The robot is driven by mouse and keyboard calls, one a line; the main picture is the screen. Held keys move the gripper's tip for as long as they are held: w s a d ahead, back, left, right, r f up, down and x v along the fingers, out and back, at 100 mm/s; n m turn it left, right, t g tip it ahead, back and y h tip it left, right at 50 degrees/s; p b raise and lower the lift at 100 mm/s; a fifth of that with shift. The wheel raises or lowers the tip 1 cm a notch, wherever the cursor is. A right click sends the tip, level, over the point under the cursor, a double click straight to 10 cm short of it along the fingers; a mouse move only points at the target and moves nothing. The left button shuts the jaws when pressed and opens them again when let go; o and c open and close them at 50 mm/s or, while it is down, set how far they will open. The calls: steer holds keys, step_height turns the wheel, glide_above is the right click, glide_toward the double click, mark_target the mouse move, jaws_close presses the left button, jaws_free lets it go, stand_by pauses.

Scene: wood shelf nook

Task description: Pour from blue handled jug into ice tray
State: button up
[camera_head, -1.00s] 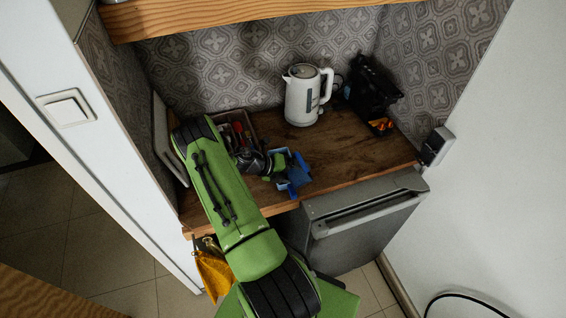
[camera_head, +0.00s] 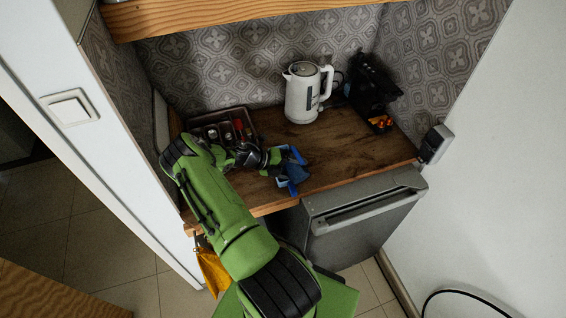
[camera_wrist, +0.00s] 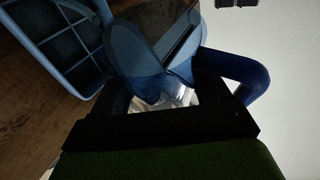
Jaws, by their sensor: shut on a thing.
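My gripper (camera_head: 274,163) is over the front part of the wooden counter, shut on the blue handled jug (camera_head: 292,174). In the wrist view, the jug (camera_wrist: 140,45) has a translucent blue body and a dark blue handle (camera_wrist: 250,75) at the right. The jug appears tilted; I cannot tell whether liquid is leaving it. The light blue ice tray (camera_wrist: 35,22) lies on the counter beside the jug, with several square compartments showing. In the head view the tray is mostly hidden behind the jug and gripper.
A white kettle (camera_head: 302,95) stands at the back of the counter (camera_head: 345,150). A dark machine (camera_head: 372,90) stands at the right and a cutlery tray (camera_head: 207,118) at the left. A yellow cloth (camera_head: 212,270) hangs below the front edge. The counter's right part is clear.

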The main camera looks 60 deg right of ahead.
steer(key=shift+w, duration=0.2)
steer(key=shift+s+d, duration=0.25)
steer(key=shift+w+r, duration=0.15)
steer(key=shift+w, duration=0.35)
steer(key=shift+s+d+r+n+g, duration=0.15)
steer(key=shift+s+n+g, duration=0.15)
steer(key=shift+n+g, duration=0.1)
steer(key=shift+w+r, duration=0.1)
steer(key=shift+w, duration=0.4)
steer(key=shift+s+y, duration=0.15)
steer(key=shift+y, duration=0.15)
steer(key=shift+s+a+f+m+t+h, duration=0.1)
steer(key=shift+s+a+m+t+h, duration=0.2)
steer(key=shift+s, duration=0.3)
steer(key=shift+s+a+f+m+t+h, duration=0.1)
steer(key=shift+s+a+m+t+h, duration=0.1)
steer(key=shift+s+a+m+t, duration=0.3)
steer(key=shift+s+d, duration=0.1)
